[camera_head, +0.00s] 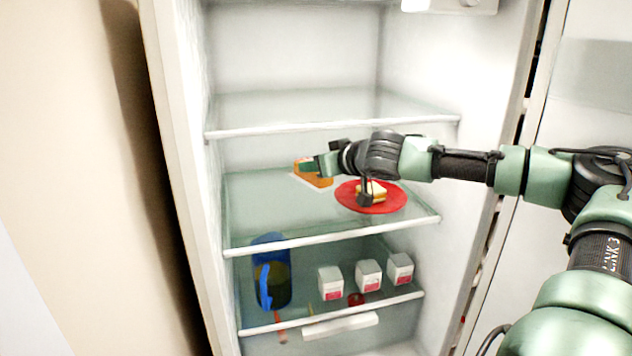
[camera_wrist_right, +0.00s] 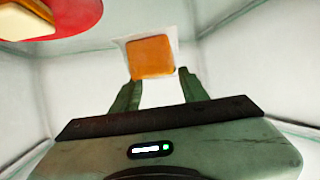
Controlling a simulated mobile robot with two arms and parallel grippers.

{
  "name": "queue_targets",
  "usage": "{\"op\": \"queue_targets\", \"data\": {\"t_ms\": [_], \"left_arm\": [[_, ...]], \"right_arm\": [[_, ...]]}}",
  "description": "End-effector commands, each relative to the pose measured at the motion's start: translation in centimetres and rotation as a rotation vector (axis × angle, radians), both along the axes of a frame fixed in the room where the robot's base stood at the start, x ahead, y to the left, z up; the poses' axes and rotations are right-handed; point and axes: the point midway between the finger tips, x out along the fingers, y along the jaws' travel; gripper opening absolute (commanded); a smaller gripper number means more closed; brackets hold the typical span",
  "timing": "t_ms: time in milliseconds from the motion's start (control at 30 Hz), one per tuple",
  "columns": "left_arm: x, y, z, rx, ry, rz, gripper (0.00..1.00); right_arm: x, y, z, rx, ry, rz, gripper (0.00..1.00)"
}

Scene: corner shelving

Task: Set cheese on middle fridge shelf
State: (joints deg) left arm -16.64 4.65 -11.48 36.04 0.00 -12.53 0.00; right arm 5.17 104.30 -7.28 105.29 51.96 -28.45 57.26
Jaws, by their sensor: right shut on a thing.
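The cheese is an orange block on a white wrapper (camera_head: 318,180). It is at the middle fridge shelf (camera_head: 262,222), left of the red plate; I cannot tell whether it touches the glass. My right gripper (camera_head: 312,165) reaches in from the right and is shut on the cheese. In the right wrist view the cheese (camera_wrist_right: 150,55) sits at the fingertips of my right gripper (camera_wrist_right: 158,80), its pale wrapper between them. My left gripper is not in view.
A red plate (camera_head: 391,207) with a sandwich (camera_head: 374,190) stands on the middle shelf under my right wrist. The lower shelf holds a blue pitcher (camera_head: 268,272) and several white cartons (camera_head: 330,283). The upper shelf (camera_head: 300,110) is empty. The front left of the middle shelf is clear.

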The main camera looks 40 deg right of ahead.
Motion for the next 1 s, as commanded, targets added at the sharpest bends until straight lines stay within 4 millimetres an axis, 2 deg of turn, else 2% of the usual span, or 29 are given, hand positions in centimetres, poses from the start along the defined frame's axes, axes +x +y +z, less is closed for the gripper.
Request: {"op": "queue_targets", "data": {"t_ms": [67, 200, 367, 567, 1000], "left_arm": [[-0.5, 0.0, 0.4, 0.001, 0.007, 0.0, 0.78], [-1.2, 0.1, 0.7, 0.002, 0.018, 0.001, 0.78], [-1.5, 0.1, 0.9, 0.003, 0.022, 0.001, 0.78], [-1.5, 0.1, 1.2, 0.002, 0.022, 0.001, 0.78], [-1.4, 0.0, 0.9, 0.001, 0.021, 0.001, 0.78]], "right_arm": [[0.6, -0.3, 0.1, 0.0, 0.002, 0.0, 0.0], [0.6, -0.2, -2.1, 0.005, -0.002, 0.002, 0.0], [0.6, -0.2, -3.3, 0.003, -0.003, 0.002, 0.0], [0.6, -0.3, -6.6, 0.003, 0.0, 0.001, 0.0], [1.0, -0.4, -6.9, 0.001, -0.003, 0.002, 0.0]]}}
